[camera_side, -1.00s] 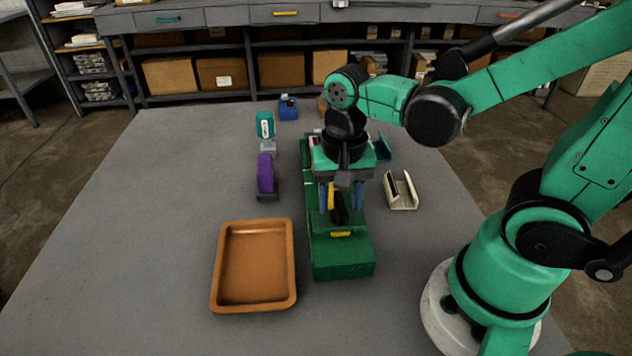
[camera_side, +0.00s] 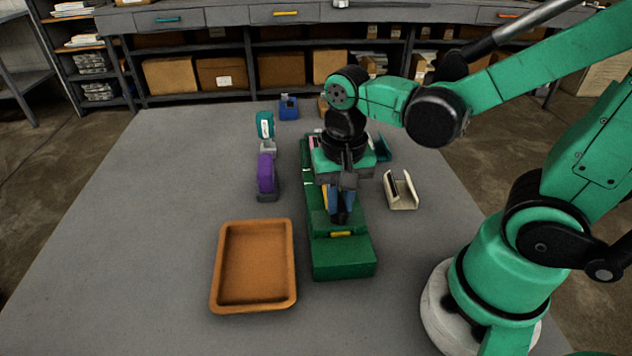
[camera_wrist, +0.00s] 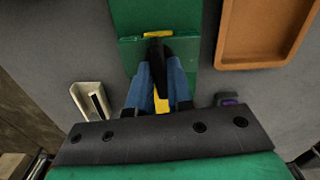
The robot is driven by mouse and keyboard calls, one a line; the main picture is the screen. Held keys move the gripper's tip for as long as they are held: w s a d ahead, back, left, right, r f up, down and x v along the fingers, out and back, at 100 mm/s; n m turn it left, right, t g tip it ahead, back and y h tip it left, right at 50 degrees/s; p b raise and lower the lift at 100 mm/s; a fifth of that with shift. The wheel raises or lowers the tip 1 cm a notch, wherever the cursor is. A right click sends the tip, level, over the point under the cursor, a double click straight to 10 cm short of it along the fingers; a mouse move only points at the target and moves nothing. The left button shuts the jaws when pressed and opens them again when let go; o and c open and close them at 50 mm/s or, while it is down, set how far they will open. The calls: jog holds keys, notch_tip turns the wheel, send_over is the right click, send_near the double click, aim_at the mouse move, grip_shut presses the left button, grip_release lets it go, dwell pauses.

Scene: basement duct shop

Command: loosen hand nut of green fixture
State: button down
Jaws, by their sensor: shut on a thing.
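The green fixture (camera_side: 343,262) stands on the grey table, right of the orange tray. It also shows at the top of the wrist view (camera_wrist: 188,53). My gripper (camera_side: 340,208) points straight down over the fixture's middle. In the wrist view, the blue fingers of my gripper (camera_wrist: 159,80) close on both sides of a black, lever-like part, which looks like the hand nut (camera_wrist: 157,53). A yellow part shows between the fingers, and a yellow mark lies on the fixture's near end. The nut's base and thread are hidden by my fingers.
An orange tray (camera_side: 217,290) lies left of the fixture. A purple fixture (camera_side: 266,174), a teal one (camera_side: 265,125) and a blue one (camera_side: 288,107) stand behind left. A beige bracket (camera_side: 401,190) stands close on the right. The table's left part is clear.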

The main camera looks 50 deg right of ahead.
jog(key=n, duration=0.8)
jog(key=shift+n, duration=0.4)
jog(key=n, duration=0.4)
jog(key=shift+n, duration=2)
jog(key=c, duration=0.8)
grip_release()
